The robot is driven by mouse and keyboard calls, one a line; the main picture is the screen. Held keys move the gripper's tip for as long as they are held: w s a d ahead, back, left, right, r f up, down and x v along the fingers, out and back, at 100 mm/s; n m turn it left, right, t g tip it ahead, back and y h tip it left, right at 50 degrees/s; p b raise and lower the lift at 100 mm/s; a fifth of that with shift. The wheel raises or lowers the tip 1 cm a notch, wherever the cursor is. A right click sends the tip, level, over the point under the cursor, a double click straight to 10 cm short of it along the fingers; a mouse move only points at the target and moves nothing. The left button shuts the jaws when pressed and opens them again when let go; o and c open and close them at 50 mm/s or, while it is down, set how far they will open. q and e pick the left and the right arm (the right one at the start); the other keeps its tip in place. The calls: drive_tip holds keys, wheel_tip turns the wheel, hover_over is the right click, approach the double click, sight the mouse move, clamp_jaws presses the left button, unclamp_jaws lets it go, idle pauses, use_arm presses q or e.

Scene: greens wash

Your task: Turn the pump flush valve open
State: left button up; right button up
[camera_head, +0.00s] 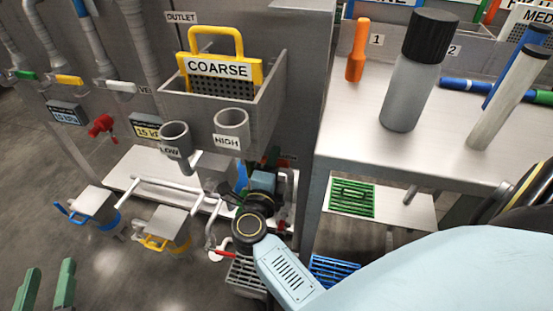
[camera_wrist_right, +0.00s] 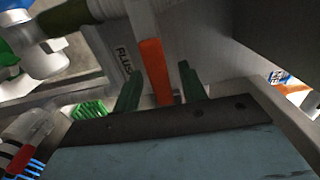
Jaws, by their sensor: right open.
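An orange lever, apparently the flush valve handle (camera_wrist_right: 152,68), stands upright in the right wrist view beside a pale pipe and a partly hidden label starting "FLUS" (camera_wrist_right: 124,60). My right gripper (camera_wrist_right: 159,68) is open. Its two green fingers stand on either side of the lever, with gaps visible. In the head view the right hand is down below the coarse basket, mostly hidden behind my own arm, and I cannot make out the lever there. My left gripper (camera_head: 50,270) is open and empty at the lower left, over the floor.
The grey bin (camera_head: 262,105) with the yellow-handled COARSE basket (camera_head: 222,68) is above the right hand. LOW (camera_head: 176,140) and HIGH (camera_head: 231,124) cups hang on its front. A red valve (camera_head: 101,126) is on the left pipes. A bench (camera_head: 350,120) with bottles stands right.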

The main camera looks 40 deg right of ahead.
use_arm(q)
drive_tip(key=shift+d+r+t+h, duration=0.15)
drive_tip(key=shift+r+t, duration=0.35)
drive_tip(key=shift+r, duration=0.25)
drive_tip(key=shift+d+r+t+h, duration=0.15)
drive_tip(key=shift+r+t, duration=0.35)
drive_tip(key=shift+r, duration=0.25)
use_arm(e)
drive_tip(key=shift+x, duration=1.3)
clamp_jaws()
